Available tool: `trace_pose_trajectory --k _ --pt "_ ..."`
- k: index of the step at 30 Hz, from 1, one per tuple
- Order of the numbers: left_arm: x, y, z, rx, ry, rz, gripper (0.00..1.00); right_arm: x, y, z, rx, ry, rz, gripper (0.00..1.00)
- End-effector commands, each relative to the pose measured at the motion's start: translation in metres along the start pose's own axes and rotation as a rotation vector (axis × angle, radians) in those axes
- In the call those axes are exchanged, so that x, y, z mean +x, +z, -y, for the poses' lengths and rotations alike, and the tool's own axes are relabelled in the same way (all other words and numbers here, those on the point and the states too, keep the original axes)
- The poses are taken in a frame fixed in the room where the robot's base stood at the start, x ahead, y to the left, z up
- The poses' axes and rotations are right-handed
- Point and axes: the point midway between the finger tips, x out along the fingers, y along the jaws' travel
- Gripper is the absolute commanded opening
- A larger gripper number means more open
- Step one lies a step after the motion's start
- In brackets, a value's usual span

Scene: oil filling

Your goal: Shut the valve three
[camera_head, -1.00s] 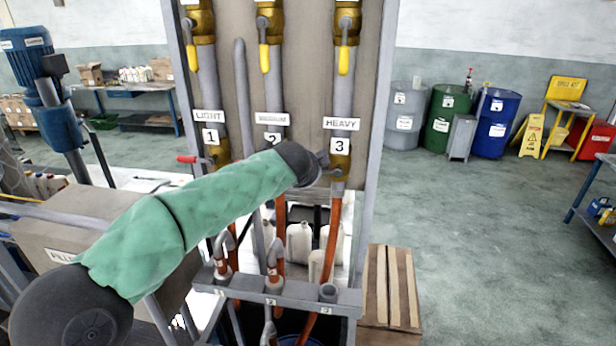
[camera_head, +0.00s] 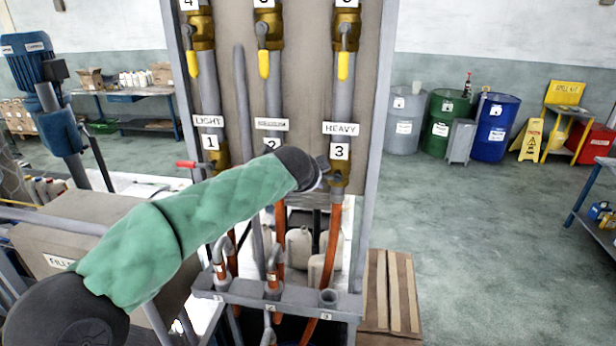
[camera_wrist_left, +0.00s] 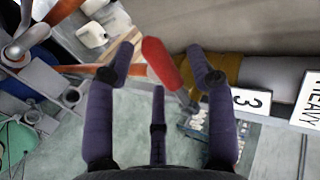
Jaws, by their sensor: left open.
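Valve three is the brass valve (camera_head: 340,174) below the white "3" label (camera_head: 340,152) on the "HEAVY" pipe. In the left wrist view its brass body (camera_wrist_left: 231,72) is partly behind a finger. Its red handle (camera_wrist_left: 163,66) stands out slanted between the spread fingers, with a gap to the finger on the left. My left gripper (camera_wrist_left: 165,62) is open around the handle. I cannot tell whether any finger touches it. In the head view my left arm's wrist hides the handle and most of the gripper (camera_head: 321,171). My right gripper is not in view.
Valve one's red handle (camera_head: 186,164) points left. Yellow handles (camera_head: 343,66) hang down on the upper valves. Below are orange hoses (camera_head: 330,240) and a grey nozzle rack (camera_head: 250,288). A wooden pallet (camera_head: 390,290) stands right of the panel.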

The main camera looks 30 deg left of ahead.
Motion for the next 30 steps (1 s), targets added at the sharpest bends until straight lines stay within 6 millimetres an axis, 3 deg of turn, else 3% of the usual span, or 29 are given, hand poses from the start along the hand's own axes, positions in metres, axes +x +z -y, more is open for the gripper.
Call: trace_pose_trajectory --k 16,22,30 --pt "-0.096 0.0 0.001 0.001 -0.005 -0.003 0.55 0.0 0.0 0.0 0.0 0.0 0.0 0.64" --pt "-0.113 -0.001 0.001 0.001 -0.004 -0.003 0.55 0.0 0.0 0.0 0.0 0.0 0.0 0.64" --pt "-0.115 0.0 0.001 0.001 -0.002 -0.001 0.55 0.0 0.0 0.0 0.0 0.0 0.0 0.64"
